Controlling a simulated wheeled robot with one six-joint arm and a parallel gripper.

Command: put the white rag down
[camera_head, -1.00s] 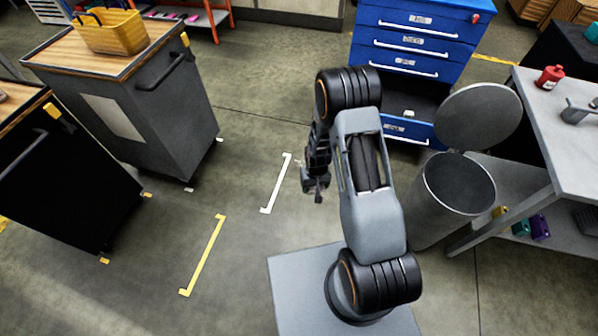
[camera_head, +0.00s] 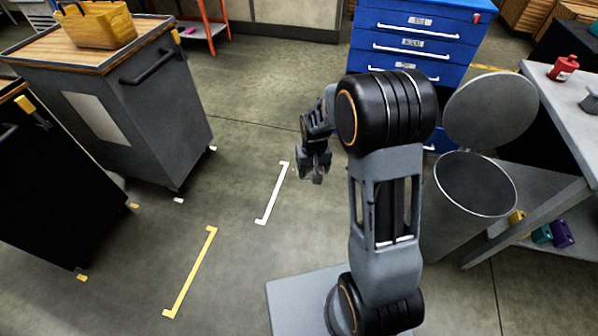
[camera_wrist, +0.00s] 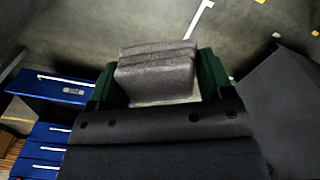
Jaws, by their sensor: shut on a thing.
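The white rag (camera_wrist: 157,78) is a folded, layered cloth that looks pale grey in the wrist view. It sits between the two dark green fingers of my gripper (camera_wrist: 155,88), which is shut on it. In the head view my gripper (camera_head: 315,163) hangs over open floor, to the right of a white floor mark. Only a small grey bit of the rag shows below the fingers there. The rag does not appear to touch any surface.
An open round bin (camera_head: 474,186) with its lid (camera_head: 490,110) raised stands right of my arm, beside a grey workbench (camera_head: 570,110). A blue drawer cabinet (camera_head: 415,45) is behind. A wood-topped cart (camera_head: 150,110) holding a yellow basket (camera_head: 97,25) stands left. Floor between is clear.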

